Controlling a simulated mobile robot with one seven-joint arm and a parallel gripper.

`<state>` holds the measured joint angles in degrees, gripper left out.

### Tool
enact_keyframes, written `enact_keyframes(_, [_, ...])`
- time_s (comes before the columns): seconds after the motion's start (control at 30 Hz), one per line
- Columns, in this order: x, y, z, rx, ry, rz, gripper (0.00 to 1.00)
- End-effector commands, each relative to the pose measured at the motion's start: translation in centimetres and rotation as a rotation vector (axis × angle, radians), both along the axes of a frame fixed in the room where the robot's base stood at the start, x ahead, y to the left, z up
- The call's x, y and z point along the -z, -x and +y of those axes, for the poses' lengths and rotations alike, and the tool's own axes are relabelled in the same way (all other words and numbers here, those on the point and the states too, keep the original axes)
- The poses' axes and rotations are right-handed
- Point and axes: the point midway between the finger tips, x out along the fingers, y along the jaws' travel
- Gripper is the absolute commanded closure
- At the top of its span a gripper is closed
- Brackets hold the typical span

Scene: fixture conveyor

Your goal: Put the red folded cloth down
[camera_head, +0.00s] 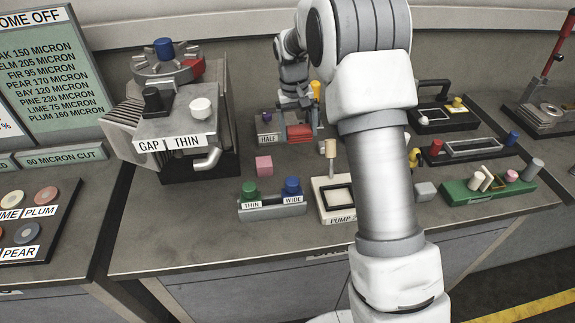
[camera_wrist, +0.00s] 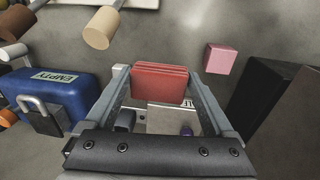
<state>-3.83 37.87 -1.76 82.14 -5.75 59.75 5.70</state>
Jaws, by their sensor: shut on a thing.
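The red folded cloth (camera_head: 299,132) is a small stack of flat red layers. In the wrist view the cloth (camera_wrist: 158,82) sits between the two fingers of my gripper (camera_wrist: 158,76), which is shut on it. In the head view my gripper (camera_head: 305,104) is at the back middle of the bench, beside and partly over the tray labelled HALF (camera_head: 267,139). My arm and gripper hide part of that area. I cannot tell whether the cloth touches the surface below it.
A pink cube (camera_head: 264,165) lies left of the cloth in the head view. The THIN/WIDE block (camera_head: 272,208) and PUMP tray (camera_head: 343,219) stand nearer the front. The GAP THIN machine (camera_head: 180,120) stands left. A blue EMPTY box (camera_wrist: 52,88) shows in the wrist view. Bare bench lies front left.

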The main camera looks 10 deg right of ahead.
Motion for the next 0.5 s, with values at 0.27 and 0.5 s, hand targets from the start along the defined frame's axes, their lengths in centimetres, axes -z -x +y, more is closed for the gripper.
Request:
enact_keyframes(0.27, [4.4, 0.1, 0.0, 0.003, -0.001, 0.004, 1.00])
enact_keyframes(0.5, [6.6, 0.1, 0.0, 0.003, -0.001, 0.000, 1.00])
